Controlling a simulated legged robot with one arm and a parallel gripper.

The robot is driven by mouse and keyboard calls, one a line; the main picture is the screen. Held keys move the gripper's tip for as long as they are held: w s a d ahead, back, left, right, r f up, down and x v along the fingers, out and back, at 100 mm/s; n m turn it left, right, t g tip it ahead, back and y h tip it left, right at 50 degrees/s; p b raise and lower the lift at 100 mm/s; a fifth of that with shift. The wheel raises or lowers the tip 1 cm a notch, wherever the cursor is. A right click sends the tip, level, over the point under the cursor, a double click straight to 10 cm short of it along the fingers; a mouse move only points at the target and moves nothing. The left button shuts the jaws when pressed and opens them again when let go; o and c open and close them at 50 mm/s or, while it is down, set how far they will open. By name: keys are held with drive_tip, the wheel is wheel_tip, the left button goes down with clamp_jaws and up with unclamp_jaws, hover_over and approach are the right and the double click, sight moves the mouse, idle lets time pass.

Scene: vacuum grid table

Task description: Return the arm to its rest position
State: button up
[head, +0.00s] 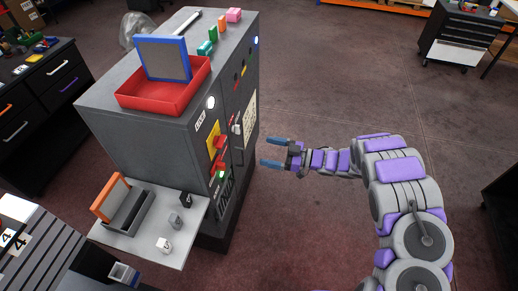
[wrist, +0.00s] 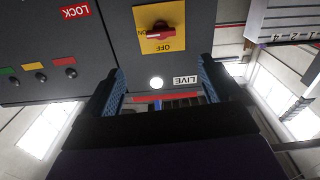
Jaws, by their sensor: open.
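My gripper (head: 273,152) is open, with its two blue fingers apart and nothing between them. In the head view it points left toward the front of the dark grey cabinet (head: 145,112), with a gap between them. My purple and grey arm reaches in from the lower right. In the wrist view the gripper fingers (wrist: 162,88) frame the cabinet panel, which appears upside down. The panel carries a red rotary switch (wrist: 162,30) on a yellow plate, a lit white lamp (wrist: 156,82) and a LIVE label (wrist: 185,80).
A red tray (head: 165,98) with a blue-framed panel (head: 164,57) sits on the cabinet top. A grey shelf (head: 165,255) with small blocks juts from the cabinet's side. A drawer unit (head: 42,95) stands left and a cart (head: 460,35) far right. Open floor (head: 320,90) lies behind my arm.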

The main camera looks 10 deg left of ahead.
drive_tip(key=shift+d, duration=0.4)
